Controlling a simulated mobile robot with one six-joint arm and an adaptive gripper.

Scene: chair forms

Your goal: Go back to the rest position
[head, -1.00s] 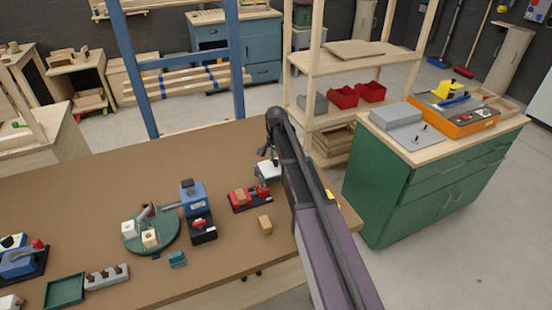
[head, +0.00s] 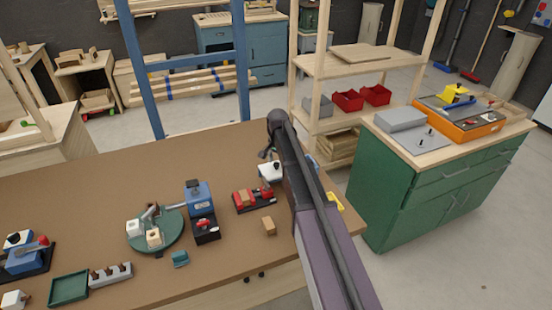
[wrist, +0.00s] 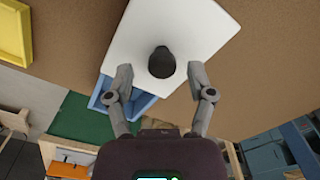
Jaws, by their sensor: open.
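My gripper (wrist: 160,84) is open and empty in the wrist view, its two fingers apart. A white plate with a black knob (wrist: 161,62) lies just beyond the fingertips; the knob is lined up with the gap between them. The plate (wrist: 195,28) partly covers a blue tray (wrist: 145,104). In the head view my gripper (head: 265,153) hangs from the arm's end above the white plate (head: 269,174) at the table's right part. The arm hides some of the area behind it.
A red fixture with a wooden block (head: 254,201), a loose wooden block (head: 269,226), a blue-and-black device (head: 201,208) and a green turntable (head: 165,238) stand left of the arm. A yellow tray (head: 335,201) lies right of it. A green cabinet (head: 400,195) stands beyond. The table's back left is clear.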

